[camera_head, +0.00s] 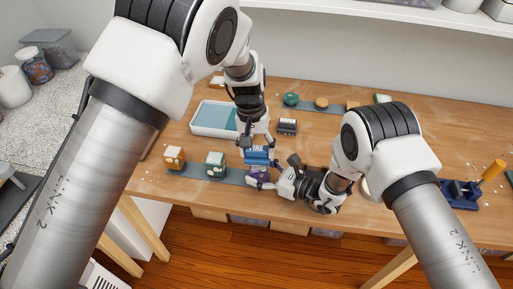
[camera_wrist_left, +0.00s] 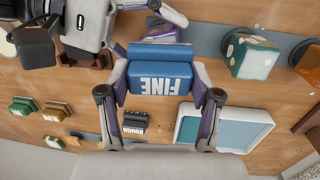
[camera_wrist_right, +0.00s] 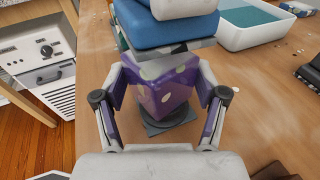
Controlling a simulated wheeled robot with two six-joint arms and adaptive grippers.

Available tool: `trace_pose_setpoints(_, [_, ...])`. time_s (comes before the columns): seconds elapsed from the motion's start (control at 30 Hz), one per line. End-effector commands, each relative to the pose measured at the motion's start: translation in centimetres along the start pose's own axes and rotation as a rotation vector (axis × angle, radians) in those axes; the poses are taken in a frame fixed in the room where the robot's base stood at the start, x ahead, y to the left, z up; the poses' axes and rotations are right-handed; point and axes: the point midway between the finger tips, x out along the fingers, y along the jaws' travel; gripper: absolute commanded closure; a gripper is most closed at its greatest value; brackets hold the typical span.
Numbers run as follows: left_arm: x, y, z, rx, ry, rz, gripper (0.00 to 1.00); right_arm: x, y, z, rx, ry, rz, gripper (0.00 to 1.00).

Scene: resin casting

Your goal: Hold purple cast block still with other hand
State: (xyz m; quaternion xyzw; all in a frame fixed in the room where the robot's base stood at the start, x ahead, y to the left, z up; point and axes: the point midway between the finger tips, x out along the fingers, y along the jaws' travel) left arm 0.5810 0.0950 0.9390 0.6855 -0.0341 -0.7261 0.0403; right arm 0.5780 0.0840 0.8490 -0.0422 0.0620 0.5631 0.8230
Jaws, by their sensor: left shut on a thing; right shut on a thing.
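The purple cast block (camera_wrist_right: 168,92) has pale specks and stands upright in the right wrist view on a small grey base. My right gripper (camera_wrist_right: 166,78) is shut on its sides. In the head view the purple block (camera_head: 257,174) shows only in part, at the right end of a grey-blue strip. A blue sanding block marked FINE (camera_wrist_left: 160,78) is in my left gripper (camera_wrist_left: 160,68), which is shut on it. In the head view the blue block (camera_head: 256,153) is right above the purple block. The right wrist view shows it over the purple block's top; I cannot tell whether they touch.
An orange block (camera_head: 174,156) and a green block (camera_head: 215,164) stand on the strip to the left. A white tray (camera_head: 199,128) with blue inside is behind. Dark labelled block (camera_head: 287,127) lies behind right. A blue holder (camera_head: 460,200) stands far right.

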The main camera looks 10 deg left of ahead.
Motion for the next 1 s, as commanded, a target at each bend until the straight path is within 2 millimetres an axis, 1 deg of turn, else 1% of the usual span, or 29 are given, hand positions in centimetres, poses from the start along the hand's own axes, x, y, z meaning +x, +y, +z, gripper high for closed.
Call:
trace_pose_setpoints(0.27, [0.1,0.0,0.0,0.000,0.000,0.000,0.84,0.0,0.0,0.0,0.000,0.000,0.000,0.70])
trace_pose_setpoints(1.0, [1.6,-0.2,-0.1,0.000,0.000,0.000,0.84,0.0,0.0,0.0,0.000,0.000,0.000,0.70])
